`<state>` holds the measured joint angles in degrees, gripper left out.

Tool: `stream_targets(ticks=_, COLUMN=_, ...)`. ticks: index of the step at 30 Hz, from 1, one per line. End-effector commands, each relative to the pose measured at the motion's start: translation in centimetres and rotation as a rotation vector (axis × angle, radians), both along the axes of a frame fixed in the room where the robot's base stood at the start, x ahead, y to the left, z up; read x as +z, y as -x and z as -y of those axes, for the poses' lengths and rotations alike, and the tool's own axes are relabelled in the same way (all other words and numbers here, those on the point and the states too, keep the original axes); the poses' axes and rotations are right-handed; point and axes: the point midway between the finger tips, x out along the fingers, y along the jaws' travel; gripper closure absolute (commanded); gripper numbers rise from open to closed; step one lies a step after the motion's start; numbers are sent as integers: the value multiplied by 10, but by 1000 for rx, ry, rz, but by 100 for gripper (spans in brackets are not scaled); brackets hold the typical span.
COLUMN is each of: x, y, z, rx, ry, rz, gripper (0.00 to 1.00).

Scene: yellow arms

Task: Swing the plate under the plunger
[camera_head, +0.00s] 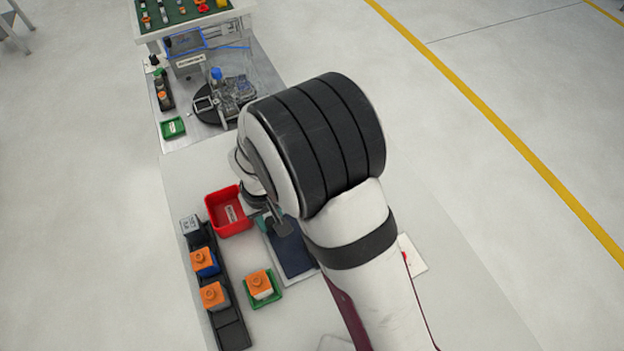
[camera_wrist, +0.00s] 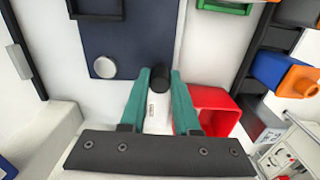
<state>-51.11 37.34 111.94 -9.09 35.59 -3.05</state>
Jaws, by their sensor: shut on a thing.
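A flat dark-blue plate (camera_head: 293,258) lies on the near white table, partly hidden by my arm in the head view. The wrist view shows this dark-blue surface (camera_wrist: 125,30) with a round silver disc (camera_wrist: 103,67) on it. My gripper (camera_wrist: 160,88) is shut on a short black cylinder (camera_wrist: 160,76) at the edge of the plate. In the head view, my gripper (camera_head: 277,218) is low over the plate's far end, mostly hidden by the wrist. I cannot make out the plunger for certain.
A red bin (camera_head: 229,212) stands close left of my gripper. A black rack (camera_head: 215,290) with orange-topped blocks and a green tray (camera_head: 262,288) lie to the left. A blue-topped fixture (camera_head: 217,74) stands on the far table. The white tabletop at right is mostly clear.

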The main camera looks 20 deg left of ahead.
Motion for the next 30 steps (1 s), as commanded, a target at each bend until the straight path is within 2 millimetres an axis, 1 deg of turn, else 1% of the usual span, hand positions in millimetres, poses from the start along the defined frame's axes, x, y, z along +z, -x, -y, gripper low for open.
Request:
stream_targets(ticks=8, x=1, y=10, z=14, rx=-1, ry=1, rz=0, gripper=91)
stream_targets(ticks=16, x=1, y=10, z=15, rx=0, ry=0, rz=1, gripper=91)
stream_targets(ticks=20, x=1, y=11, z=19, rx=-1, ry=-1, rz=2, gripper=88)
stream_targets(ticks=25, x=0, y=15, z=30, rx=-1, ry=0, rz=1, gripper=82)
stream_targets(ticks=30, x=1, y=16, z=32, rx=0, ry=-1, rz=3, gripper=82)
